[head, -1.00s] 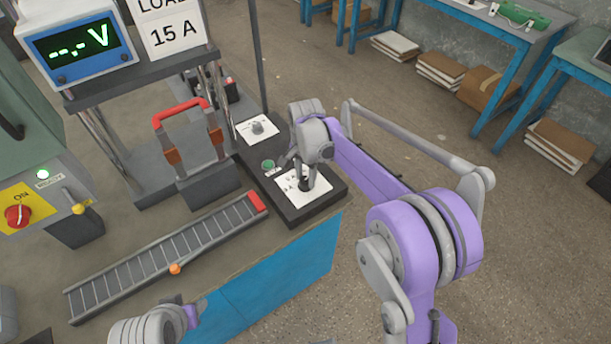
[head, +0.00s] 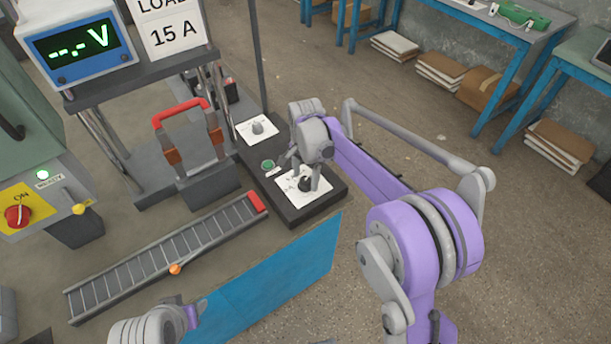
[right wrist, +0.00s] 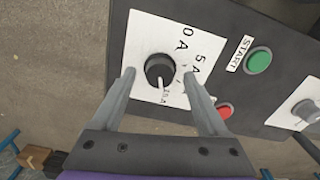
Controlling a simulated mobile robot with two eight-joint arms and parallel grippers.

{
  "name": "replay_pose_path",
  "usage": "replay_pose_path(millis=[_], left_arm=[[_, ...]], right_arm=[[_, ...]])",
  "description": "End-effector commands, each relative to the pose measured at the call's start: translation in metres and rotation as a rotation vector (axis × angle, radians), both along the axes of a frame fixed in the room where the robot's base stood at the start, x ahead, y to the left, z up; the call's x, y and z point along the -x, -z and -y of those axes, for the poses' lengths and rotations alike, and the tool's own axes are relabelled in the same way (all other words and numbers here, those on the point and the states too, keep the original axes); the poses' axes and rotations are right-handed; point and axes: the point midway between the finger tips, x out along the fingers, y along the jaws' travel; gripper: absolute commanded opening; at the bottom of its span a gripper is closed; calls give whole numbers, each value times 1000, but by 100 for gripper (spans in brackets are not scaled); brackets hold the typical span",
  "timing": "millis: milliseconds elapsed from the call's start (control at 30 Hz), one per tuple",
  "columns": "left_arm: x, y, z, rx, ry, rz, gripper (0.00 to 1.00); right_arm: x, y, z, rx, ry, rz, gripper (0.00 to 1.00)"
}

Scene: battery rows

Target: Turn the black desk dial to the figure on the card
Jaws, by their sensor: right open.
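The black dial (head: 305,184) sits on a white scale plate on the dark desk panel. In the right wrist view the dial (right wrist: 159,70) has a white pointer line toward the bottom of that picture, near a small mark that looks like 15 A but is hard to read. Marks 0 A and 5 A stand to its right. The card (head: 177,32) reads LOAD 15 A. My right gripper (right wrist: 158,80) is open, with one finger on each side of the dial and visible gaps to it.
A green START button (right wrist: 258,60), a red button (right wrist: 224,111) and a grey knob (right wrist: 306,109) are on the same panel. A red-handled switch (head: 185,112), a slotted rail (head: 165,258) and a meter (head: 75,48) showing "--.- V" stand to the left.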

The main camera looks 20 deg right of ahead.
Motion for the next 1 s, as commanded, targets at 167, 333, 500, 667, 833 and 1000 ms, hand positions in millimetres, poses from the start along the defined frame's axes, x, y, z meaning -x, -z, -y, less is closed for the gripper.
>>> replay_pose_path(millis=[167,333,500,667,833,1000], left_arm=[[0,-3,0,0,0,1,50],[-1,-6,0,0,0,2,50],[-1,-9,0,0,0,3,50],[-1,-10,0,0,0,3,50],[-1,-10,0,0,0,3,50],[-1,-10,0,0,0,3,50]], right_arm=[[0,-23,0,0,0,0,76],[0,-59,0,0,0,0,76],[0,-89,0,0,0,0,76],[0,-104,0,0,0,0,76],[0,-107,0,0,0,0,76],[0,-107,0,0,0,0,76]])
